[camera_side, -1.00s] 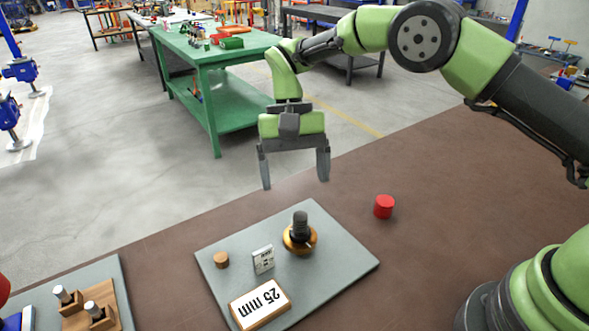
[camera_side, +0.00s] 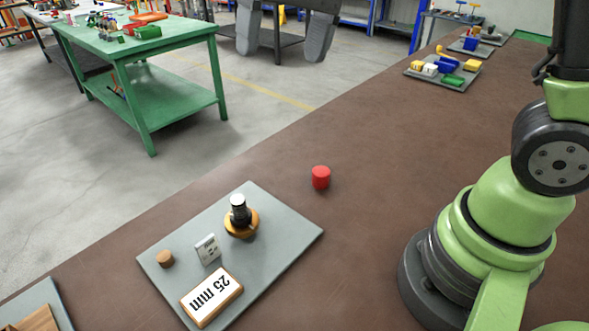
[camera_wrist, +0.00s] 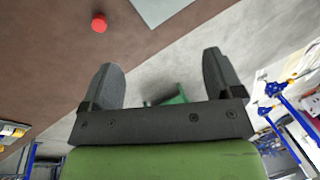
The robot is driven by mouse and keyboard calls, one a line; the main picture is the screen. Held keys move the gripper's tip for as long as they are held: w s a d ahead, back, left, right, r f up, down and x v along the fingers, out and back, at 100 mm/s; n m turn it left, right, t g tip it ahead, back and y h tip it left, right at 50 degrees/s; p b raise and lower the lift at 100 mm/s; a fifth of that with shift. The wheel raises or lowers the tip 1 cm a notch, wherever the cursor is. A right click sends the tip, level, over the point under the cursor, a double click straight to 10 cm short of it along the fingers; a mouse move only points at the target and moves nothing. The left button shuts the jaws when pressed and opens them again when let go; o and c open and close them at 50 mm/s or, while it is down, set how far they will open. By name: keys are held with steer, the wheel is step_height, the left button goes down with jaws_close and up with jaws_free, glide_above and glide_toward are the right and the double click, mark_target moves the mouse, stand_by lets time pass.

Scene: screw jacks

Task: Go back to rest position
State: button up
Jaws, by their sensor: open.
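My gripper shows in the wrist view (camera_wrist: 158,80), its two dark grey fingers wide apart with nothing between them. In the side view its grey fingers (camera_side: 285,45) hang at the top edge, high and away from the bench things; the rest of it is out of frame. The screw jack (camera_side: 240,218), with an orange-brown round base and dark stem with a pale top, stands upright on the grey plate (camera_side: 275,240). A white "25 mm" plaque (camera_side: 211,297), a small pale gauge block (camera_side: 208,250) and a wooden disc (camera_side: 165,259) are also on the plate.
A red cylinder (camera_side: 320,177) stands on the brown bench (camera_side: 375,150) beyond the plate; it also shows in the wrist view (camera_wrist: 99,23). A tray of coloured parts (camera_side: 443,70) is at the back right. Another grey plate (camera_side: 40,308) lies lower left. A green table (camera_side: 150,50) stands behind.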

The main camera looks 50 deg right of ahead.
steer(key=s+d+t, duration=0.2)
steer(key=s+t, duration=0.1)
steer(key=s, duration=0.4)
steer(key=s+d+r+t, duration=0.1)
steer(key=s+d+t, duration=0.1)
steer(key=s, duration=0.5)
steer(key=shift+s+d+t, duration=0.15)
steer(key=shift+s+t, duration=0.15)
steer(key=shift+t, duration=0.1)
stand_by(0.4)
